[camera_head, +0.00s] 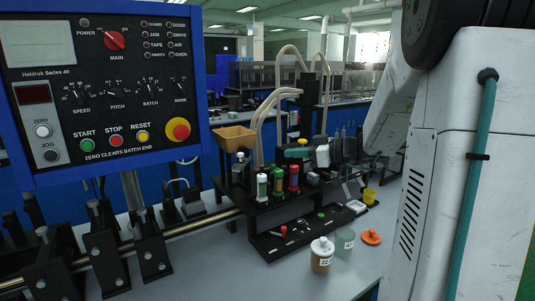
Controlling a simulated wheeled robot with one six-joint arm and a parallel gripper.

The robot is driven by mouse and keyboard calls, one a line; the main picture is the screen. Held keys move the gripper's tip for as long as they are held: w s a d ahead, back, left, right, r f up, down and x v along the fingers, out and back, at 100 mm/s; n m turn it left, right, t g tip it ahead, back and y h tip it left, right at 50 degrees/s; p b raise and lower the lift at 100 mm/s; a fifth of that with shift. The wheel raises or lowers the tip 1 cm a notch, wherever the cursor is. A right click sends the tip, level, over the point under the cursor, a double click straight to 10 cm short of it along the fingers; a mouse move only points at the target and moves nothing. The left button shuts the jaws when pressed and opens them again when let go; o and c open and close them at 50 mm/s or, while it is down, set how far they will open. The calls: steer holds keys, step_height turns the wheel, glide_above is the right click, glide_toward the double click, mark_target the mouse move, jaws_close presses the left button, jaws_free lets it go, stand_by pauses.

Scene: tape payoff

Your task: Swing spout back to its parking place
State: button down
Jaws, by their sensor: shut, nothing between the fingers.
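My gripper (311,156) is small and far off in the middle of the view, at the end of my arm that reaches in from the right. It looks shut and empty, close to a teal-green piece (296,153) on the dark station; I cannot tell whether they touch. The spout is hard to pick out. Cream tubes (266,108) curve down from a black column (306,95) behind the station, and a short dark arm (288,91) sticks out left from it. Their lower ends are partly hidden.
A blue control panel (100,85) fills the left. Green and red capped bottles (278,181) stand on the black rack. An orange-brown tray (234,138) sits left of them. A brown jar (321,256), a green cup (344,242) and an orange lid (371,237) stand in front.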

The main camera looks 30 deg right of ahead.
steer(key=x, duration=1.3)
steer(key=shift+w+a, duration=0.2)
steer(key=shift+w, duration=0.15)
steer(key=shift+d, duration=0.1)
